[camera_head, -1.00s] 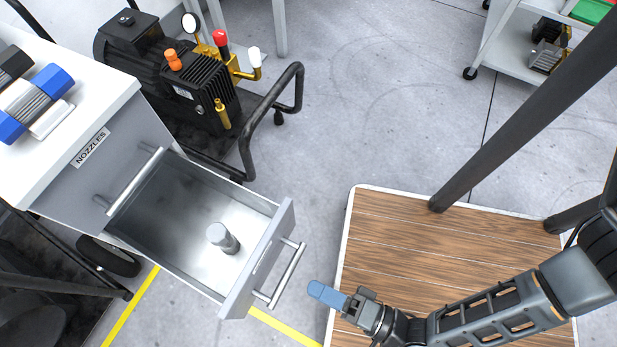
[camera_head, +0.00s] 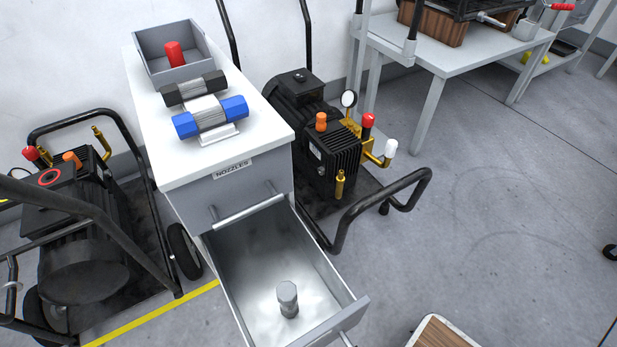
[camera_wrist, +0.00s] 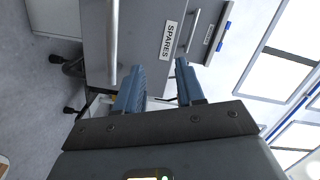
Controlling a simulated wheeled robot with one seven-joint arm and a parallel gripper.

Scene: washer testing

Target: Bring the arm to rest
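My gripper (camera_wrist: 160,72) shows in the wrist view with its two blue fingers apart and nothing between them. A grey drawer front labelled SPARES (camera_wrist: 150,30) lies beyond the fingertips; I cannot tell how far. My arm and gripper are out of the head view. In the head view, the drawer (camera_head: 236,290) of the cabinet labelled NOZZLES (camera_head: 233,170) stands open. A small grey cylinder (camera_head: 288,297) stands upright in it.
On the cabinet top are a grey bin (camera_head: 204,74) with a red part and a blue-ended cylinder in a holder (camera_head: 212,118). Pump carts (camera_head: 315,150) flank the cabinet. A white table (camera_head: 440,65) stands behind. The floor at right is largely clear.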

